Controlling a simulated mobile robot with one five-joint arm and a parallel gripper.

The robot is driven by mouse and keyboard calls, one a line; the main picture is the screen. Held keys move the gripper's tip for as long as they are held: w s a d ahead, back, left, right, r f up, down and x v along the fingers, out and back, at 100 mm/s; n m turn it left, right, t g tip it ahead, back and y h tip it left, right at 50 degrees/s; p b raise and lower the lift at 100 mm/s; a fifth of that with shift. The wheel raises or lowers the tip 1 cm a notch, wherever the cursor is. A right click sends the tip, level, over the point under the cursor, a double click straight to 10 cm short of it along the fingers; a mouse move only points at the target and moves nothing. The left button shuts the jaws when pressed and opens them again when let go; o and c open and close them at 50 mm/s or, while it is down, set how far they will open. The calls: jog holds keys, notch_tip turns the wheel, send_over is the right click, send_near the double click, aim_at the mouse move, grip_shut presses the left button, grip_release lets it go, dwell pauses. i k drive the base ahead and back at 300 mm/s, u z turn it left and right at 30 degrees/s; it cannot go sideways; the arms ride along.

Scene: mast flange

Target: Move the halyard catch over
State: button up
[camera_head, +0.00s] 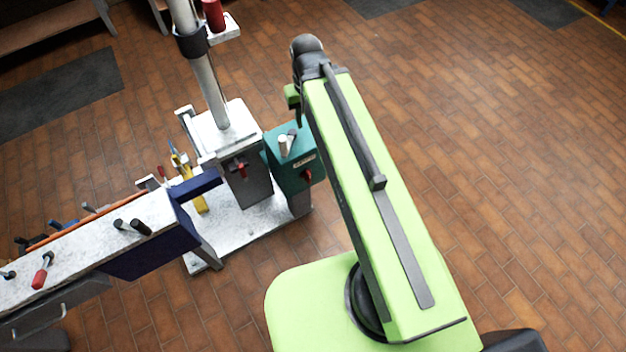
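A pale mast (208,92) rises from a white and grey stand, with a black collar near its top. A teal box (288,157) stands to the right of the stand; it has a white-tipped lever (283,146) on top and a red knob (307,175) on its front. A small red handle (241,169) sits on the stand's grey front. I cannot tell which of these is the halyard catch. My gripper (297,108) is at the far end of my green arm, above and behind the teal box in the picture. Its fingers are mostly hidden, and I see nothing held.
A white-topped bench (85,240) with red- and black-handled items stands at left, its dark blue end (150,250) close to the stand. A yellow tool (187,180) is between them. A red cylinder (213,14) sits by the mast. The brick floor (520,150) at right is clear.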

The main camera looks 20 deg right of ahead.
aim_at(306, 173)
jog(key=z, duration=0.35)
jog(key=k, duration=1.4)
jog(key=u, duration=0.15)
